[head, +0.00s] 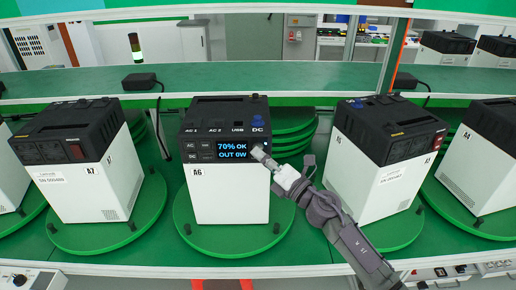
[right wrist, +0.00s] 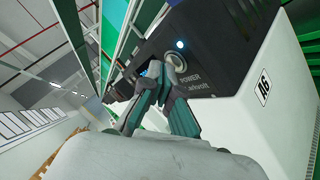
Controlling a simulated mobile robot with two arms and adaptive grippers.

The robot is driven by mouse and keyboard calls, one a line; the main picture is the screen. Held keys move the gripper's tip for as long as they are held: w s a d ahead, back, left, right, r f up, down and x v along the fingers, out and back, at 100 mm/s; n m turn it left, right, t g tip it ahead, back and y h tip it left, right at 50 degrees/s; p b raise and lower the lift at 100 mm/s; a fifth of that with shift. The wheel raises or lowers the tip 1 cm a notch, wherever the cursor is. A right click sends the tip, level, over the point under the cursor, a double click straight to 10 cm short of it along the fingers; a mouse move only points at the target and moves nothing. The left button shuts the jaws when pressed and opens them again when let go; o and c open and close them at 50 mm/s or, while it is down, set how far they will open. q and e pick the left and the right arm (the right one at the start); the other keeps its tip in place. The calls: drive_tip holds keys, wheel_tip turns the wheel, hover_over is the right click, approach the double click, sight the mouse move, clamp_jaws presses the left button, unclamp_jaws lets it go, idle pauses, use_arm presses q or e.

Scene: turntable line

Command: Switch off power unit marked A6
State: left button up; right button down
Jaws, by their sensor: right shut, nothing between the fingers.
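The power unit marked A6 (head: 229,190) stands upright on a green turntable, a white box with a dark top. Its lit screen (head: 233,150) reads "70% OK" and "OUT 0W". My right gripper (head: 261,154) is shut and empty, its tips at the right edge of the screen. In the right wrist view, the fingertips (right wrist: 158,77) are close to a round button (right wrist: 174,61) on the side, above the word POWER, with a small light lit beside it. I cannot tell whether they touch. The A6 label (right wrist: 263,86) shows there too. My left gripper is not in view.
Unit A7 (head: 85,185) stands to the left and unit A5 (head: 370,185) to the right, each on its own green turntable. My right arm passes between A6 and A5. A green shelf (head: 230,78) with small black adapters runs behind.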

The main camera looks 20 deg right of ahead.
drive_tip(key=shift+w, duration=0.2)
idle(0.5)
drive_tip(key=shift+s, duration=0.1)
drive_tip(key=shift+s+a, duration=0.15)
drive_tip(key=shift+s, duration=0.5)
drive_tip(key=s, duration=0.2)
drive_tip(key=s+a+p, duration=0.1)
drive_tip(key=s, duration=0.1)
drive_tip(key=shift+s+a, duration=0.2)
drive_tip(key=shift+s, duration=0.15)
idle(0.5)
